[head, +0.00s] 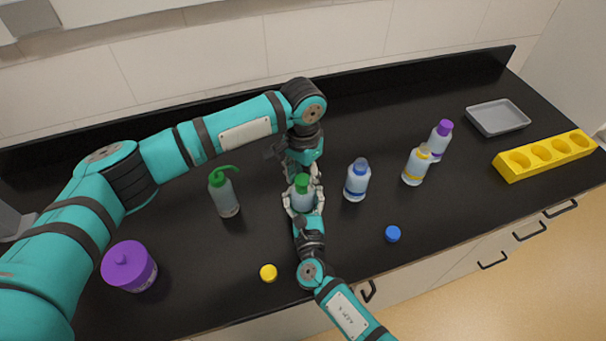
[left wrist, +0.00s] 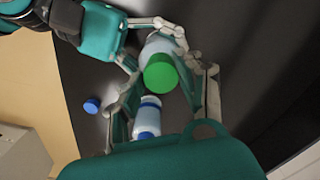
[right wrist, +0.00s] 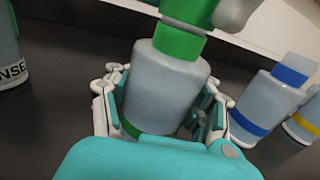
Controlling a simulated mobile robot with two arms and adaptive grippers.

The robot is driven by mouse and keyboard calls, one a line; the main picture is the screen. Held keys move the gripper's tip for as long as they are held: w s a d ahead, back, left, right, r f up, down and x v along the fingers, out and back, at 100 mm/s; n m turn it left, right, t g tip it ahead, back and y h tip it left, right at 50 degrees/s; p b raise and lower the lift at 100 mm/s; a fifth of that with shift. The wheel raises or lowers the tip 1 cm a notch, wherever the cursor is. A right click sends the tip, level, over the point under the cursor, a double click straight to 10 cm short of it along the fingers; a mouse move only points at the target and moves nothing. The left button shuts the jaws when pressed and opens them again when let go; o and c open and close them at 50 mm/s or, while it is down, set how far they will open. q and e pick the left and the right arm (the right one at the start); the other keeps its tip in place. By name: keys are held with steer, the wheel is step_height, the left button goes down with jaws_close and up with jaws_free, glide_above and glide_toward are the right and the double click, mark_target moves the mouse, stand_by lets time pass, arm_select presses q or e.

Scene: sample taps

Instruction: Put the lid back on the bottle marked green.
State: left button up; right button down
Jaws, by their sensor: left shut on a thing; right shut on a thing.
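The bottle marked green (right wrist: 165,85) is pale grey with a green band near its base, standing upright. My right gripper (head: 303,207) is shut around its body from the front. The green lid (head: 301,180) is at the bottle's top; it also shows in the left wrist view (left wrist: 160,72) and the right wrist view (right wrist: 180,40). My left gripper (head: 302,172) is shut on the lid from behind and above. The lid looks in line with the bottle's mouth, but I cannot tell whether it is seated. The mouth is hidden.
A green-spouted wash bottle (head: 224,194) stands left, a blue-banded bottle (head: 357,181) right, with yellow (head: 416,166) and purple-capped (head: 439,142) bottles beyond. Blue (head: 392,233) and yellow (head: 268,272) lids lie in front. A purple jar (head: 129,268), grey tray (head: 497,118) and yellow rack (head: 545,157) stand farther out.

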arm_select(q)
steer(key=m, duration=2)
steer(key=shift+w+a+m, duration=0.1)
steer(key=shift+m, duration=0.3)
steer(key=m, duration=1.3)
steer(key=shift+w+m, duration=0.1)
steer(key=shift+m, duration=0.2)
steer(key=m, duration=0.4)
